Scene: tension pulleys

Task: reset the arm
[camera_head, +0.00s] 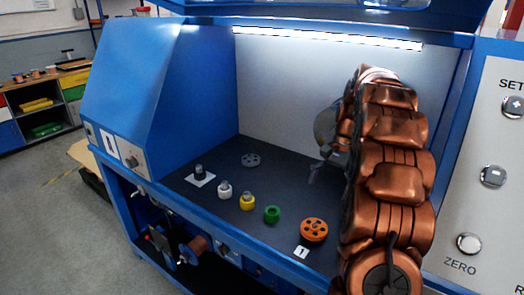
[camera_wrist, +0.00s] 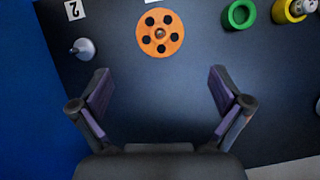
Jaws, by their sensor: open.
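My arm's copper-coloured links stand at the right of the head view, and my gripper (camera_head: 318,168) is at their far side, above the dark bench top, partly hidden by the arm. In the wrist view my gripper (camera_wrist: 160,88) has its two fingers wide apart with nothing between them. An orange pulley with dark holes (camera_wrist: 160,32) lies ahead of the fingertips, apart from them.
Green (camera_head: 272,214), yellow (camera_head: 247,203) and white (camera_head: 225,191) round parts stand in a row. A black part (camera_head: 200,172) stands on a white tag, with a dark grey disc (camera_head: 251,159) behind. Blue cabinet walls (camera_head: 200,85) enclose the bench. A pale pin (camera_wrist: 83,48) shows left of my gripper.

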